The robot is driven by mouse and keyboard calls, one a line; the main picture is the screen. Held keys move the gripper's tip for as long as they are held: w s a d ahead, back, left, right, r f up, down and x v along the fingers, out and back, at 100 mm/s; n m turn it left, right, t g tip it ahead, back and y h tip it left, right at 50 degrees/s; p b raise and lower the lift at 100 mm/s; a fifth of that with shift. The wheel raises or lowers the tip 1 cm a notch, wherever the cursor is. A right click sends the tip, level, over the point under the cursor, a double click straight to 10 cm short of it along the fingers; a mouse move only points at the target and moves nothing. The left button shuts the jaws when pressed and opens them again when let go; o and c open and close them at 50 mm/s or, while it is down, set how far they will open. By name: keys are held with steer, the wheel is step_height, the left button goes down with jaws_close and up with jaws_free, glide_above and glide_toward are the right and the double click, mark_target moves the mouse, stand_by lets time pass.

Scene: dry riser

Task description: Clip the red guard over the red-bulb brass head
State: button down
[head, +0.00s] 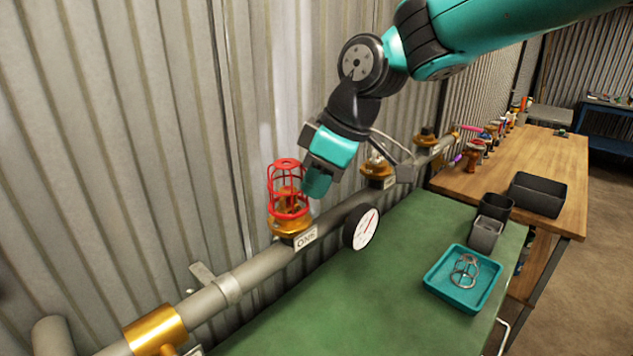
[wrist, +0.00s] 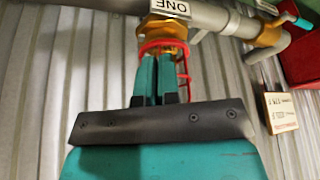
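The red guard (head: 287,180) is a wire cage standing upright over the brass head (head: 289,228) on the grey pipe, above a plate reading ONE. In the wrist view the guard's red ring (wrist: 182,50) lies around the brass head (wrist: 163,27). The bulb inside is too small to make out. My gripper (head: 312,186) is at the right side of the guard. In the wrist view my gripper's teal fingers (wrist: 157,75) are close together and overlap the guard's wires, apparently pinching it. Whether the guard is clipped cannot be seen.
A round gauge (head: 362,229) sticks out from the pipe right of the guard. Other brass heads (head: 378,168) follow along the pipe. A teal tray (head: 463,279) with a metal wire guard (head: 464,270) sits on the green bench. Grey bins stand behind it. Corrugated wall is close behind.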

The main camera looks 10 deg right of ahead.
steer(key=shift+r+p, duration=2.3)
steer(key=shift+r, duration=0.6)
step_height(320, 180, down, 8)
steer(key=b, duration=0.6)
stand_by(1.6)
steer(key=c, duration=1.3)
jaws_free()
steer(key=shift+r, duration=0.1)
steer(key=shift+o, duration=0.2)
steer(key=p+v, duration=0.1)
steer(key=v, duration=1.6)
steer(key=shift+d+r, duration=0.15)
steer(key=shift+r, duration=0.05)
